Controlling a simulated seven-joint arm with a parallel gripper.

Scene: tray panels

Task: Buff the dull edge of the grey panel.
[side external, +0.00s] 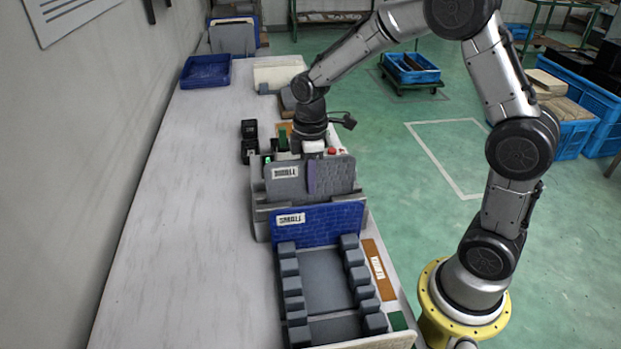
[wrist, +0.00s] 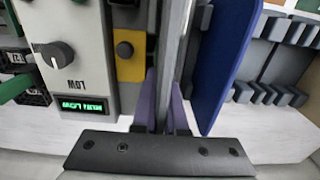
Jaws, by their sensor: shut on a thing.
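The grey panel (side external: 335,178) stands upright in the side view, broad face to the camera, with a white label at its upper left. My gripper (side external: 312,176) comes down from above and is shut on it; one purple finger lies against the near face. In the wrist view the grey panel (wrist: 176,50) appears edge-on between the purple fingers of my gripper (wrist: 164,98). The panel's lower edge and what it touches are hidden. A control box (wrist: 75,28) with a black knob and lit green display is left of the panel in the wrist view.
A blue panel (side external: 330,222) stands upright close in front of the grey one; it also shows in the wrist view (wrist: 225,70). A rack with grey slotted blocks (side external: 291,285) lies nearer the camera. The white bench (side external: 180,220) is clear at left. A blue tray (side external: 206,72) is far back.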

